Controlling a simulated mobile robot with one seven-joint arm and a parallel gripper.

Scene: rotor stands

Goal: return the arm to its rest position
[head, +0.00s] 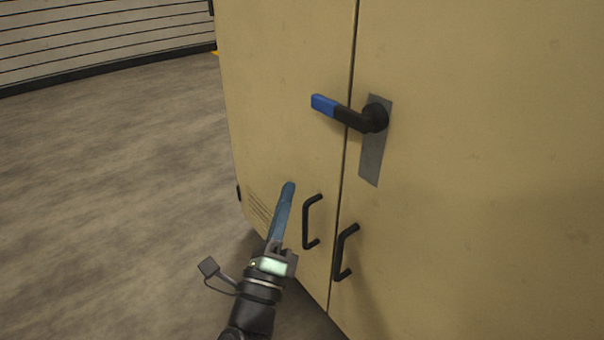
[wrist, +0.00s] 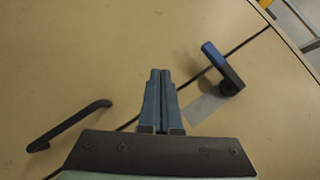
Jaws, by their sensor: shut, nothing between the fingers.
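My gripper (head: 288,190) is in front of the lower left door of a beige cabinet (head: 480,220), left of two black pull handles. Its blue fingers are together and empty, and they also show closed in the wrist view (wrist: 159,76). A lever handle (head: 345,113) with a blue end sits higher on the cabinet, and the gripper is apart from it. In the wrist view the lever (wrist: 223,68) is to the right of the fingers. My arm reaches up from the bottom of the head view.
The left pull handle (head: 308,222) and the right pull handle (head: 345,252) stick out close to my gripper. The cabinet fills the right side. Open floor (head: 110,190) lies to the left, with a slatted wall (head: 100,35) behind it.

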